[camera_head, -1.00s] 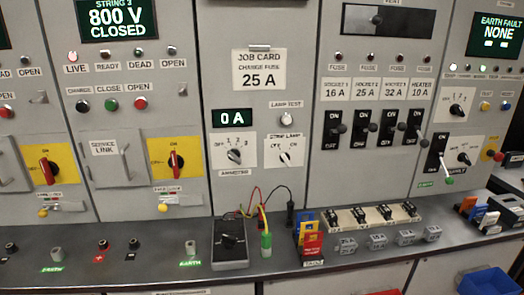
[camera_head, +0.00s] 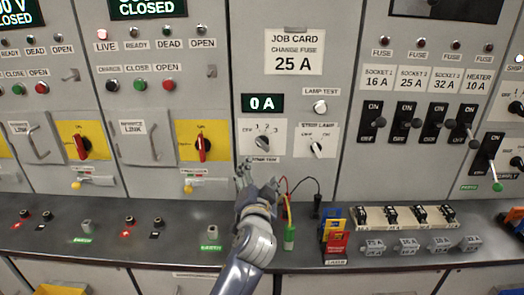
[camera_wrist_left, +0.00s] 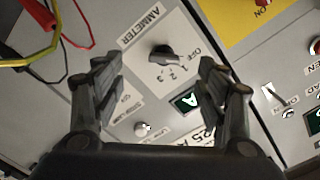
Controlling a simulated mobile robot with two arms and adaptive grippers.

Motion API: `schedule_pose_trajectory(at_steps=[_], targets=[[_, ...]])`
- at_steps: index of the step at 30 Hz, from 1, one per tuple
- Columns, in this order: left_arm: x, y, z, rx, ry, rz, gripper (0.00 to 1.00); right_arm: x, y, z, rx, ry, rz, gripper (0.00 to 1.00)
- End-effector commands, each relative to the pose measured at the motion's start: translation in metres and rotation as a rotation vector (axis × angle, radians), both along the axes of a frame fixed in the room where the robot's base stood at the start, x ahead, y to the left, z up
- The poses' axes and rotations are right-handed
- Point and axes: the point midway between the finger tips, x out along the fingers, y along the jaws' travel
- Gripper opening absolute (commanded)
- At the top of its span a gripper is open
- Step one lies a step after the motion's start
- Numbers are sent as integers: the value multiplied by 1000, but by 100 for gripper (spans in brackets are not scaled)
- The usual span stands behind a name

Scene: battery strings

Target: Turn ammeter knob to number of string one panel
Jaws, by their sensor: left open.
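The ammeter knob (camera_head: 262,143) is a dark rotary knob on a white plate marked OFF, 1, 2, 3, below a display (camera_head: 263,103) reading 0 A. In the left wrist view the knob (camera_wrist_left: 163,53) sits between my open fingers, beyond their tips and apart from them. My left gripper (camera_head: 257,180) is just below the knob in the head view, and it also shows in the left wrist view (camera_wrist_left: 163,75), open and empty. The knob's exact setting is hard to read. The string one panel is not in view; my right gripper is not in view.
A strip lamp knob (camera_head: 316,149) and a lamp test button (camera_head: 320,106) are close by on the right. Red, yellow and black leads and a green-tipped probe (camera_head: 289,238) stand beside my arm. Fuse holders (camera_head: 391,215) line the bench at right.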

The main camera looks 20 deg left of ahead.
Motion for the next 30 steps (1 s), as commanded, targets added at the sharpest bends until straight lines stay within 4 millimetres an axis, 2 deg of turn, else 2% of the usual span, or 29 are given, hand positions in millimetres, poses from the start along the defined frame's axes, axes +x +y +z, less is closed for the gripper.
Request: schedule_pose_trajectory(at_steps=[1, 5, 8, 21, 30], targets=[[5, -2, 8, 16, -17, -3, 67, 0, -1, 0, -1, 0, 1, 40], [12, -3, 16, 34, -34, -5, 67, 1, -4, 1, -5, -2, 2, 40], [20, -1, 16, 33, -33, -6, 67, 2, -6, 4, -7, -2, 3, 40], [83, 18, 16, 33, -32, -4, 67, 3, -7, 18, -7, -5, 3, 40], [108, 25, 15, 31, -32, -5, 67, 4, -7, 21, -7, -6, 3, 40]])
